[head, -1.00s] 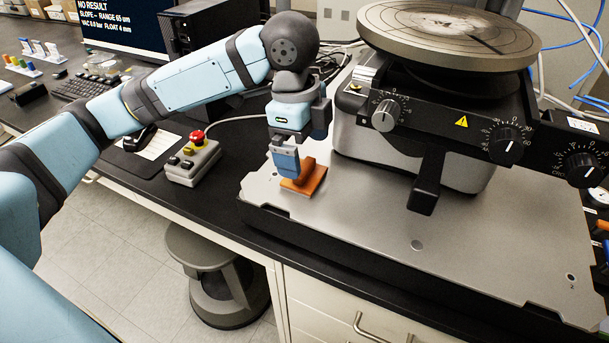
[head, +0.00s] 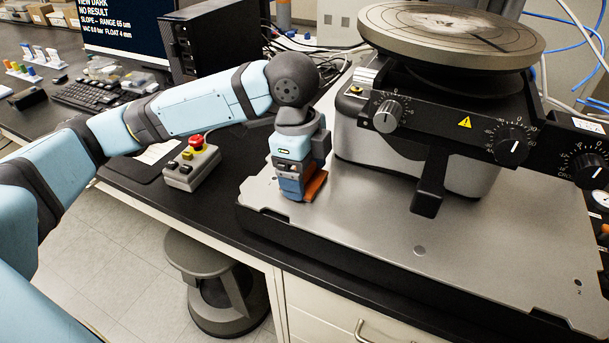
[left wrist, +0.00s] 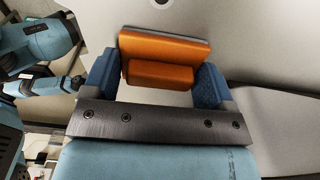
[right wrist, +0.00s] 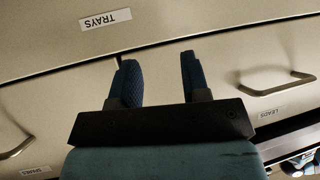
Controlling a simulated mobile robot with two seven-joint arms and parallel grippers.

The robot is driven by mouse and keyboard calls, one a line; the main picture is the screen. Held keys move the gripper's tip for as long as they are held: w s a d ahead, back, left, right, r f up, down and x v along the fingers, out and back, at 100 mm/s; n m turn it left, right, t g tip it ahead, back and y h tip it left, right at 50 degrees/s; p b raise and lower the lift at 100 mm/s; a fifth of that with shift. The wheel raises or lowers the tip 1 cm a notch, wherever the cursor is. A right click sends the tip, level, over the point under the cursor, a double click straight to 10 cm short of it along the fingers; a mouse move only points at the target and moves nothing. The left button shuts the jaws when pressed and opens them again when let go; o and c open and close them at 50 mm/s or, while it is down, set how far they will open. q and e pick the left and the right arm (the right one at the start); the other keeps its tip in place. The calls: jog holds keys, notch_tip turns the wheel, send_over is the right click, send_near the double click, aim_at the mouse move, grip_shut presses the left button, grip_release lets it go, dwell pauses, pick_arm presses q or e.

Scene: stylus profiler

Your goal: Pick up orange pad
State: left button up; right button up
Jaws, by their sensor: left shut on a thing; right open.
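The orange pad (head: 316,186) is at the left end of the metal base plate, mostly hidden behind my left gripper (head: 300,196) in the head view. In the left wrist view the orange pad (left wrist: 165,48) shows as a flat block with a raised grip bar. My left gripper (left wrist: 158,78) has its blue fingers on both sides of that bar and is shut on it. I cannot tell whether the pad touches the plate. My right gripper (right wrist: 158,80) is open and empty in front of the drawer fronts.
The metal plate (head: 420,225) carries the profiler with its round stage (head: 450,38) and knobs at the right. A control box with a red button (head: 192,165) sits on the black bench to the left. A grey stool (head: 215,275) stands below. Drawers labelled TRAYS (right wrist: 105,20) face my right gripper.

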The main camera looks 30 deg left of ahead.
pick_arm(q)
jog(key=shift+r, duration=0.6)
notch_tip(320, 180, up, 19)
jog(key=p, duration=0.4)
pick_arm(e)
jog(key=shift+d+r, duration=0.15)
jog(key=shift+r, duration=0.6)
pick_arm(q)
jog(key=shift+f, duration=0.1)
jog(key=o, duration=0.4)
jog(key=shift+c, duration=0.2)
jog(key=c, duration=0.3)
pick_arm(e)
jog(key=shift+r, duration=0.1)
